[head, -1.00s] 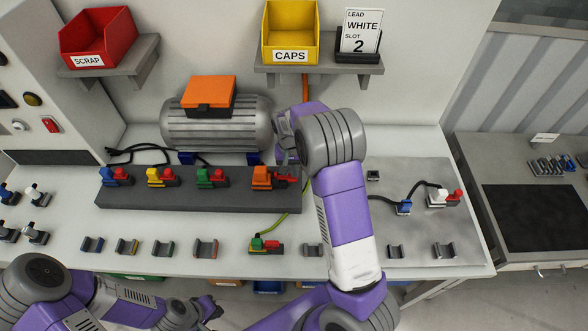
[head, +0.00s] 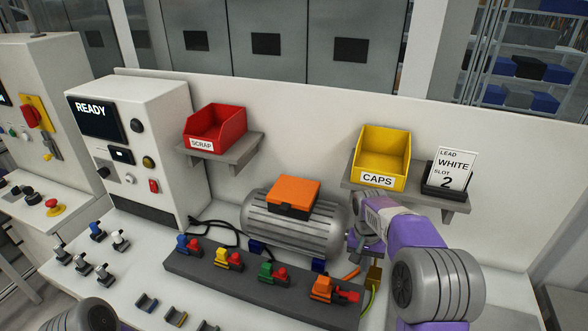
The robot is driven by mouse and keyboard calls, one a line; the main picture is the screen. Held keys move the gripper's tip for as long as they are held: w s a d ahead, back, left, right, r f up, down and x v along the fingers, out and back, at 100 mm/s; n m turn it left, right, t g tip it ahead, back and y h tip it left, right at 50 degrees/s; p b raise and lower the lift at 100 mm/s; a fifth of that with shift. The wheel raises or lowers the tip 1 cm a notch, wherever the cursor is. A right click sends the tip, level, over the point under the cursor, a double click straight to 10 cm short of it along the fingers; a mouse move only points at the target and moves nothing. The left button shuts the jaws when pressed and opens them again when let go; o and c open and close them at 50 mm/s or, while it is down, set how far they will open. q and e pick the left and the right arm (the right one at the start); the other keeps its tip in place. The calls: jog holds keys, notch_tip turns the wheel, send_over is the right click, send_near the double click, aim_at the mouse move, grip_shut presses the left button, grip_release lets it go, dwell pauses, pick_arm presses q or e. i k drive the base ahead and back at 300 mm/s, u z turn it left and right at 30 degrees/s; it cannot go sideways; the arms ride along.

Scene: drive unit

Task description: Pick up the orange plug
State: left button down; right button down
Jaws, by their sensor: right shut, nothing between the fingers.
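The orange plug (head: 322,287) sits at the right end of the dark grey block (head: 240,278), with a red piece (head: 348,296) on its right side. My right gripper (head: 353,244) is shut and empty. It shows beside the right end of the ribbed grey motor (head: 292,232), above and to the right of the orange plug in the picture and apart from it. My right arm comes in from the lower right. My left gripper is out of view.
Blue, yellow (head: 228,259) and green (head: 272,272) plugs stand along the same block. An orange-lidded box (head: 293,194) tops the motor. A red scrap bin (head: 215,128) and a yellow caps bin (head: 384,157) sit on shelves behind. Black cable lies left of the motor.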

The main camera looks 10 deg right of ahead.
aim_at(322, 287)
jog(key=k, duration=1)
